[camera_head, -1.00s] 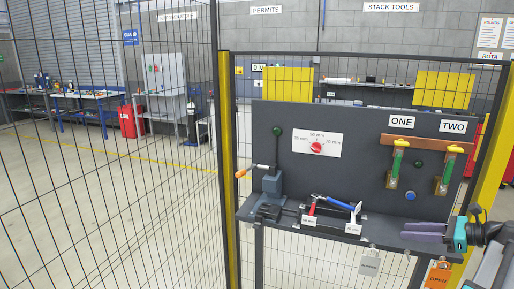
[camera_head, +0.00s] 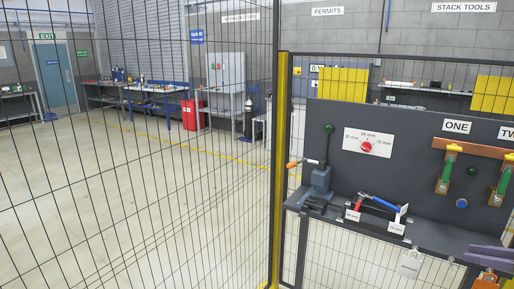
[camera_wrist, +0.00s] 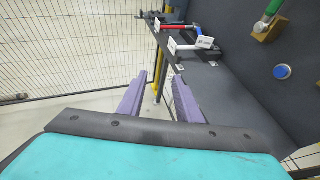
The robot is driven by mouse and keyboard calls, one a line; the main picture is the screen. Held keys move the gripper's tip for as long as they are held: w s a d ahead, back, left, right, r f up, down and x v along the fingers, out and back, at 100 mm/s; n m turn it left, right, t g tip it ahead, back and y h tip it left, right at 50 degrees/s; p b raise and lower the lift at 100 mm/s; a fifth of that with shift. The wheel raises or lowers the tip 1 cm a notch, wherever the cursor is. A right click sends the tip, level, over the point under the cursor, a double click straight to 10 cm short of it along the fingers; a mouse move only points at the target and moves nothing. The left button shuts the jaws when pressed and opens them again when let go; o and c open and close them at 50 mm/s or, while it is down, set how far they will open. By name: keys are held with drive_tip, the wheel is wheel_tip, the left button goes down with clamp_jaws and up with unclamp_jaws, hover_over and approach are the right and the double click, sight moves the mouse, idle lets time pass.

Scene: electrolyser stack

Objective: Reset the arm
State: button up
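My gripper (camera_wrist: 160,80) shows in the wrist view with two purple fingers apart and nothing between them. In the head view the purple fingers (camera_head: 490,256) show at the lower right edge, by the front of the dark bench shelf (camera_head: 438,236). The rest of my arm is mostly out of that view. In the wrist view the shelf lies beyond and to the right of the fingers, with a red-handled tool (camera_wrist: 178,28) and a white label block on it.
A dark back panel (camera_head: 410,160) carries a red dial, a blue button (camera_head: 461,203) and green-and-yellow handles under a copper bar. A vice (camera_head: 318,185) stands at the shelf's left. Mesh fencing (camera_head: 140,210) with a yellow post (camera_head: 280,170) stands left; open floor lies beyond.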

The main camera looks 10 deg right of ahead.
drive_tip(key=w+a+f+n+g+y, duration=0.1)
drive_tip(key=w+a+f+g+y, duration=0.1)
drive_tip(key=w+a+f, duration=0.65)
drive_tip(key=w+a+f+n+g+y, duration=0.2)
drive_tip(key=w+a+f+y, duration=0.3)
drive_tip(key=a, duration=0.6)
drive_tip(key=a+f+n+g+h, duration=0.1)
drive_tip(key=a+f+n+g, duration=0.15)
drive_tip(key=a+f, duration=0.85)
drive_tip(key=a+f+n+g, duration=0.1)
drive_tip(key=a+f+g, duration=0.45)
drive_tip(key=a, duration=0.85)
drive_tip(key=s+a+f+n+g+h, duration=0.5)
drive_tip(key=s+a+f+n, duration=0.3)
drive_tip(key=s+a+f, duration=0.95)
drive_tip(key=s+d+f+n+g+h, duration=0.2)
drive_tip(key=s+d+f+n+h, duration=0.15)
drive_tip(key=s+f+n, duration=0.4)
drive_tip(key=s+d+f+n+t+h, duration=0.1)
drive_tip(key=s+d+f+n+h, duration=0.2)
drive_tip(key=n, duration=0.5)
drive_tip(key=d+h, duration=0.1)
drive_tip(key=d, duration=0.1)
drive_tip(key=shift+d, duration=0.4)
